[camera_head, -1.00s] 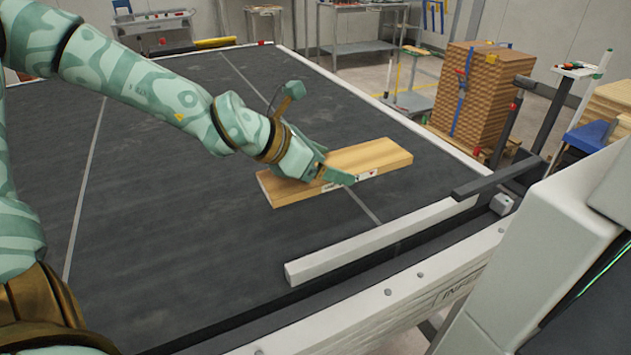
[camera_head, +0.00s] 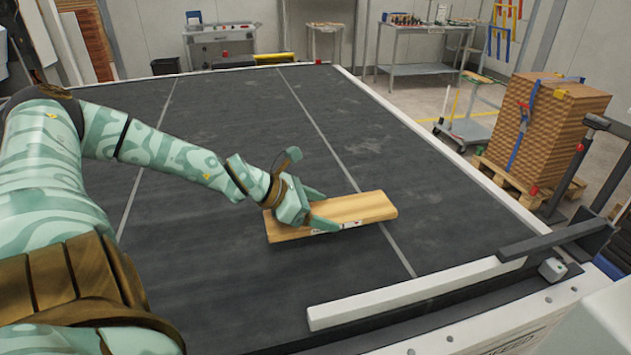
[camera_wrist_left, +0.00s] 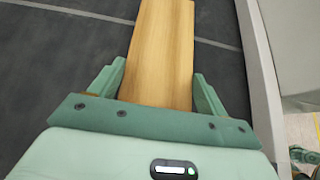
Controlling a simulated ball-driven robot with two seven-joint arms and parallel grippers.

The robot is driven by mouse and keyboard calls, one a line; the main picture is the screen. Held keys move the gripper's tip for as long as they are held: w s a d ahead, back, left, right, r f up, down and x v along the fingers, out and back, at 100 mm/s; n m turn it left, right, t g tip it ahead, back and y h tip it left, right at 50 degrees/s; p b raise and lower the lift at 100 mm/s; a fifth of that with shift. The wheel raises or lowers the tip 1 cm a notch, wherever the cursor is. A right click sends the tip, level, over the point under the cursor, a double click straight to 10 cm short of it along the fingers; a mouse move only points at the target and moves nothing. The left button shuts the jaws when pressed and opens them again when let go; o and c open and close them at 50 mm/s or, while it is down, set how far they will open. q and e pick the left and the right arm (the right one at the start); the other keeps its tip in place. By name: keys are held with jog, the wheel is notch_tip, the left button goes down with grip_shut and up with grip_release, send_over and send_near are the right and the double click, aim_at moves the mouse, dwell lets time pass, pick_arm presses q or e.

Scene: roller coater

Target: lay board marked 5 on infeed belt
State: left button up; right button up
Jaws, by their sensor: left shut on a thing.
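A light wooden board (camera_head: 352,208) is over the dark infeed belt (camera_head: 230,290), its long side running left to right in the head view. My left gripper (camera_head: 322,209) is shut across the board near its left part, one finger on each long side. In the left wrist view the board (camera_wrist_left: 162,50) runs out between the two fingers (camera_wrist_left: 160,88). A small label shows on the board's near edge, but its number is too small to read. Whether the board touches the belt or hangs just above it, I cannot tell. My right gripper is not in view.
A white guide rail (camera_head: 415,291) runs along the belt's near right side, with a dark bar (camera_head: 556,240) at its far end. Pale lines cross the belt, which is otherwise clear. A strapped wood stack (camera_head: 545,130) stands on a pallet beyond it.

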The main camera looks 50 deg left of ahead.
pick_arm(q)
jog(key=shift+s+a+f, duration=0.1)
jog(key=shift+a+f, duration=0.15)
jog(key=f, duration=0.2)
jog(key=f+b, duration=0.1)
jog(key=f, duration=0.1)
jog(key=shift+s+a, duration=0.1)
jog(key=shift+a, duration=0.1)
jog(key=shift+r, duration=0.15)
jog(key=o, duration=1.3)
jog(key=shift+c, duration=0.2)
